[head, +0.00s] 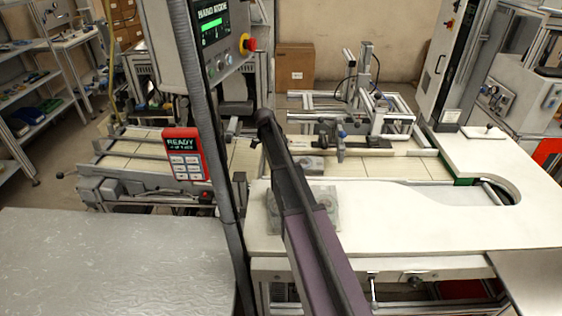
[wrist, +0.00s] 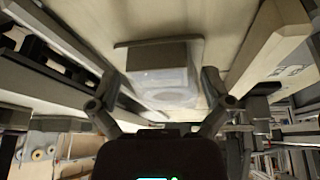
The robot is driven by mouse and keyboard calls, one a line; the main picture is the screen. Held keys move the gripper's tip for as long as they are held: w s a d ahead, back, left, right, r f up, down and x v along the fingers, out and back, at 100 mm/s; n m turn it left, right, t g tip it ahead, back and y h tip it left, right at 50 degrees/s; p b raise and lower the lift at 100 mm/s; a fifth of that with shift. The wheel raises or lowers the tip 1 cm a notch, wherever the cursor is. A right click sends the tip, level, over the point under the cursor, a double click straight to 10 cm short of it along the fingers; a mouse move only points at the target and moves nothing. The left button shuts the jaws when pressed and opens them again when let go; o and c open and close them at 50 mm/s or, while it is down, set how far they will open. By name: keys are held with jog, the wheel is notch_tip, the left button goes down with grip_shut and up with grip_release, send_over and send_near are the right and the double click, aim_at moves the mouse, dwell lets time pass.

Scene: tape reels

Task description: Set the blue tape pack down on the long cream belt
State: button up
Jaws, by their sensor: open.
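The long cream belt (head: 385,167) runs left to right across the middle of the head view; its cream surface also shows in the wrist view (wrist: 222,55). A pale, clear-looking pack with a round reel shape (wrist: 163,88) lies on it in the wrist view. In the head view a small greyish pack (head: 307,165) lies on the belt beside my arm. No clear blue shows on either, so I cannot confirm the blue tape pack. My gripper (wrist: 161,74) is open, its fingers on either side of the pack with gaps. In the head view I cannot make it out.
A clear tray-like thing (head: 325,205) lies on the white worktop (head: 430,215), partly hidden by my arm. A red keypad (head: 186,155) and a grey control box stand left of the arm. Metal fixtures (head: 365,105) stand behind the belt. The belt's right stretch is clear.

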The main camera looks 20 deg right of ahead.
jog(key=shift+r, duration=0.2)
jog(key=p+v, duration=1.1)
jog(key=shift+r, duration=0.35)
jog(key=shift+w+a, duration=0.1)
dwell(0.8)
jog(key=s+a+n, duration=0.2)
jog(key=s+n, duration=0.2)
jog(key=s, duration=0.1)
jog(key=s+a+n+t+y, duration=0.1)
jog(key=s+a+n, duration=0.2)
jog(key=s+n, duration=0.1)
jog(key=s+a+f+n, duration=0.1)
jog(key=s+a+n, duration=0.1)
jog(key=s+n, duration=0.2)
jog(key=shift+s+a+y, duration=0.2)
jog(key=shift+s+y, duration=0.1)
jog(key=shift+s, duration=0.7)
jog(key=s+a+n, duration=0.2)
jog(key=s+n, duration=0.2)
jog(key=s+a+n+t+y, duration=0.1)
jog(key=s+a+n, duration=0.1)
jog(key=s, duration=0.3)
jog(key=s+a+n, duration=0.2)
jog(key=s+n, duration=0.3)
jog(key=shift+f+n+t+y, duration=0.25)
jog(key=shift+n+t+y, duration=0.05)
jog(key=shift+y, duration=0.1)
jog(key=shift+s+a+n, duration=0.2)
jog(key=shift+s+n, duration=0.2)
jog(key=shift+n, duration=0.1)
